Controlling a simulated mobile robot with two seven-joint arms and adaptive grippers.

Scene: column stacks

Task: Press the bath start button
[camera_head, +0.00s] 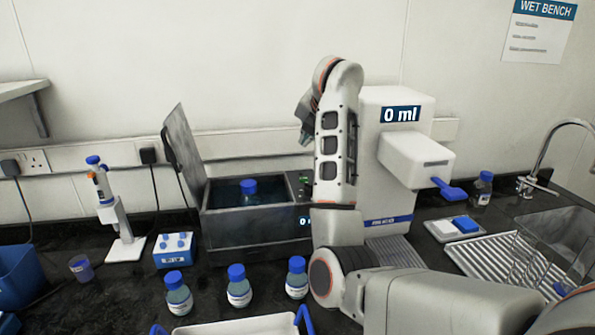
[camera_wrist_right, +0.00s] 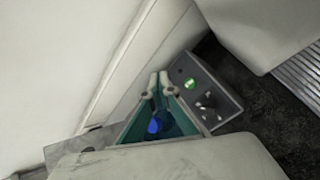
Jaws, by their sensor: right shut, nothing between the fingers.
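The bath (camera_head: 255,228) is a dark grey box on the bench with its lid (camera_head: 183,145) raised. A bottle with a blue cap (camera_head: 249,187) stands in it and also shows in the right wrist view (camera_wrist_right: 155,125). The bath's control panel (camera_wrist_right: 213,98) is on its right side. A round green button (camera_wrist_right: 190,83) glows on it; a small green spot (camera_head: 303,179) shows in the head view. My right gripper (camera_wrist_right: 158,80) is shut and empty, apart from the button, to its left in the wrist view. My arm partly hides the panel in the head view.
A white dispenser (camera_head: 385,165) reading "0 ml" stands right of the bath, close to my arm. Several blue-capped bottles (camera_head: 239,291) stand in front of the bath. A pipette stand (camera_head: 120,235) is to the left, and a sink rack (camera_head: 490,262) is to the right.

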